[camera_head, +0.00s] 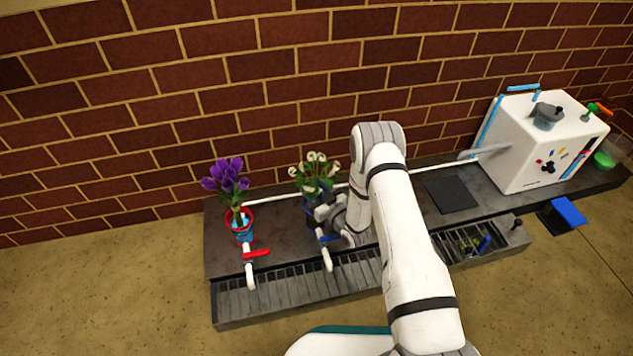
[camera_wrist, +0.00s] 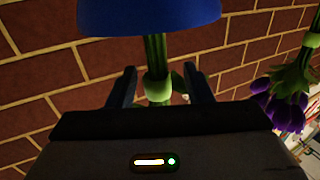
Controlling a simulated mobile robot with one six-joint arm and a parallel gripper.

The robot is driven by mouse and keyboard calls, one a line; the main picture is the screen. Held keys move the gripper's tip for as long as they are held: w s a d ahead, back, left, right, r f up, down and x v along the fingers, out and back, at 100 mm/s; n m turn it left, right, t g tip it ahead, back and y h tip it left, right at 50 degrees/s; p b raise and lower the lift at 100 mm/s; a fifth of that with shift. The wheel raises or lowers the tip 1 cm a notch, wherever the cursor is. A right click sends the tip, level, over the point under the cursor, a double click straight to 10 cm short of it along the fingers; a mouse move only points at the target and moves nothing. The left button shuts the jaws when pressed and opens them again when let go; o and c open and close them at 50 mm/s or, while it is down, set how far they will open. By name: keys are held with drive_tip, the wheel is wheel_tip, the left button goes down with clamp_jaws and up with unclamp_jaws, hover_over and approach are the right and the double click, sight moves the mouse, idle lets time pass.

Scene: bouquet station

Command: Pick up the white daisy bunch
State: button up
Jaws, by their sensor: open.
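The white daisy bunch (camera_head: 314,172) stands upright in a dark blue pot (camera_head: 310,205) on the counter, partly hidden behind my gripper (camera_head: 328,208). In the wrist view, which looks upside down, its green stems (camera_wrist: 155,50) come out of the blue pot (camera_wrist: 150,12) at the top. A pale green band (camera_wrist: 157,88) wraps the stems. My gripper (camera_wrist: 159,76) is open, with one dark finger on each side of the stems. Whether either finger touches them is unclear. The flower heads are hidden behind the gripper body in this view.
Purple flowers (camera_head: 226,178) stand in a red-rimmed blue pot (camera_head: 240,226) to the left; they also show in the wrist view (camera_wrist: 284,102). Taps stand at the grated front edge. A white box machine (camera_head: 540,150) stands at right. A brick wall (camera_head: 150,100) rises behind.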

drive_tip(key=shift+w+a, duration=0.35)
drive_tip(key=shift+w, duration=0.25)
drive_tip(key=shift+c, duration=0.4)
clamp_jaws()
